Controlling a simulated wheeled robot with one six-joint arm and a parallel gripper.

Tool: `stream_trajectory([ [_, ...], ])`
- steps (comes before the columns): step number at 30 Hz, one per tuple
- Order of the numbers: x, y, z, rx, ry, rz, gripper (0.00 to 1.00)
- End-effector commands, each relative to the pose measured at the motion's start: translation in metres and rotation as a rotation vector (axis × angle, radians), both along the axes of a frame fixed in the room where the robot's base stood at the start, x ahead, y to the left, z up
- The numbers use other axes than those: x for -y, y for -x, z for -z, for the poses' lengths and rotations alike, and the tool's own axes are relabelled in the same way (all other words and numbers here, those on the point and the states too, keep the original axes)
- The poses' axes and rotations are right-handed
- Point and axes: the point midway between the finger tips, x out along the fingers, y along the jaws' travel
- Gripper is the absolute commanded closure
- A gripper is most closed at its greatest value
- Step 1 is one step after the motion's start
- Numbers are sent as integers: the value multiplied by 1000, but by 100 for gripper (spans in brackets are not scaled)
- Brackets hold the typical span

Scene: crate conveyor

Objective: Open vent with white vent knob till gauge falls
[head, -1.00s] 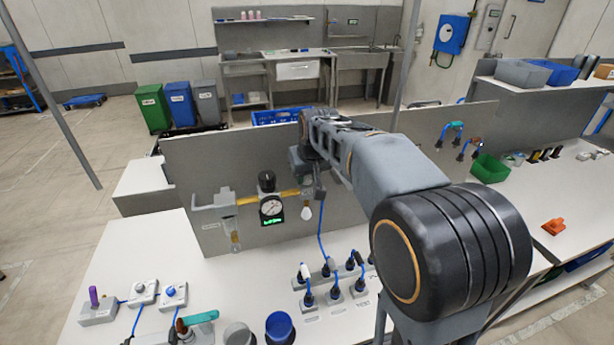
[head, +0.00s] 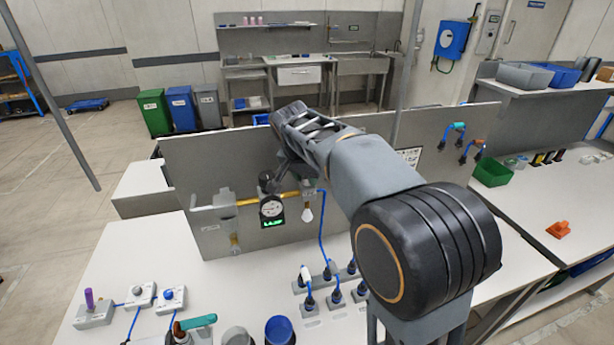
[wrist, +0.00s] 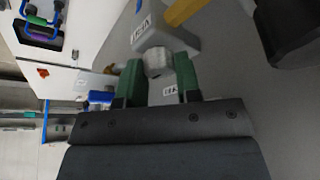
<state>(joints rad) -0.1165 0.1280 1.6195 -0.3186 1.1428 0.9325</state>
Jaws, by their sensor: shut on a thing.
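A pale knob (wrist: 158,62), which I take as the white vent knob, sits on a grey block (wrist: 180,43) in the wrist view. The green fingertips of my gripper (wrist: 158,78) are on both sides of it, and my gripper is shut on it. In the head view my wrist hangs near the panel's pipework, and its fingertips and their contact are hidden. The round gauge (head: 271,207) is below it, with a green digital display (head: 272,224). Its reading is too small to tell. A white bulb-shaped part (head: 307,213) hangs right of the gauge.
The grey panel (head: 200,165) stands behind the pipework. Cables with blue leads plug into a strip (head: 330,303) on the table below. Small switch boxes (head: 139,295) and a blue cup (head: 279,330) stand at the front left. A green bin (head: 492,171) is right.

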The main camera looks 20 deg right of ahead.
Motion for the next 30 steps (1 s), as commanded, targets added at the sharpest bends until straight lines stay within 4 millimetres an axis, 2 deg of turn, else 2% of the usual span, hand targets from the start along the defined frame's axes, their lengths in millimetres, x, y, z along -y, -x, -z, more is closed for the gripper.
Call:
stream_trajectory([
  [9, -1, 0, 0, 0, -2, 74, 92],
  [23, -1, 0, 0, 0, -3, 81, 92],
  [24, -1, 0, 0, 0, -3, 81, 65],
  [30, -1, 0, 0, 0, -1, 81, 46],
])
